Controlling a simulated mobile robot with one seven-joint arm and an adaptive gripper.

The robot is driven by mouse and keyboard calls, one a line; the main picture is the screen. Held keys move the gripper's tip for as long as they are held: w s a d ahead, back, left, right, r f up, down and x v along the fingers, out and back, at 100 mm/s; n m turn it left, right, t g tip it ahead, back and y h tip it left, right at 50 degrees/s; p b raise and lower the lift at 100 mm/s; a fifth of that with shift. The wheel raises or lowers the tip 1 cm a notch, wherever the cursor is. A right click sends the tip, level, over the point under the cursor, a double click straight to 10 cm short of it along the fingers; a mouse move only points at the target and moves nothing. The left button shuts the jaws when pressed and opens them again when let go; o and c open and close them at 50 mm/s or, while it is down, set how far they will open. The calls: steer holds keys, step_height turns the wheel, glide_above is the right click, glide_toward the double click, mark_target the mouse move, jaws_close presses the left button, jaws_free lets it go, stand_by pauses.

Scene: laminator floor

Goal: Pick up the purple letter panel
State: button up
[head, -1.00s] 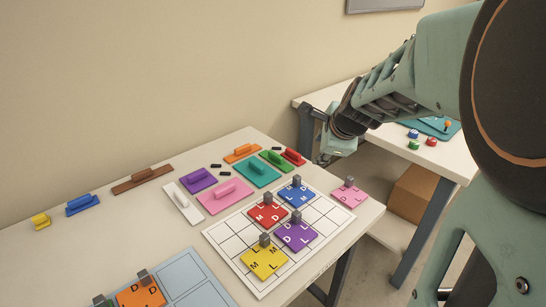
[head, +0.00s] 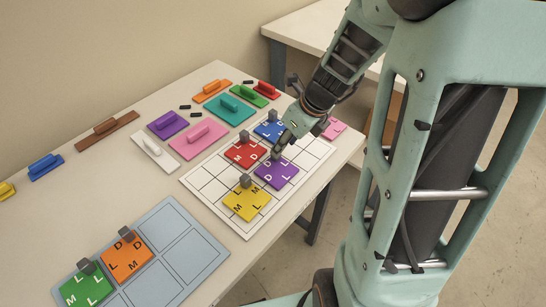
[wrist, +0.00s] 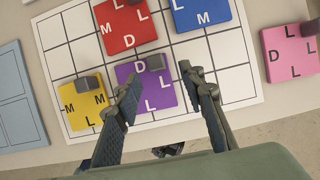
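The purple letter panel (head: 277,174) lies on the white grid board (head: 215,202), among red, blue and yellow letter panels. In the wrist view the purple panel (wrist: 152,99) shows white letters D and L and a grey block handle (wrist: 155,63) near its top edge. My gripper (head: 279,148) hangs over the panel's far side in the head view and hides its handle there. In the wrist view my gripper (wrist: 160,76) has its fingers wide apart, one on each side of the handle. Nothing is held; I cannot tell the exact height above the panel.
The red panel (wrist: 129,26), blue panel (wrist: 203,12) and yellow panel (wrist: 83,106) sit close around the purple one. A pink letter panel (wrist: 290,52) lies right of the board. A light blue board (head: 188,257) holds green and orange panels. Several handled coloured plates lie behind.

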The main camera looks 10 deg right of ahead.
mark_target(277, 167)
steer(key=x, duration=0.1)
steer(key=b+x, duration=0.1)
steer(key=x, duration=0.3)
steer(key=shift+a+b, duration=0.3)
steer(key=shift+r, duration=0.15)
jaws_close()
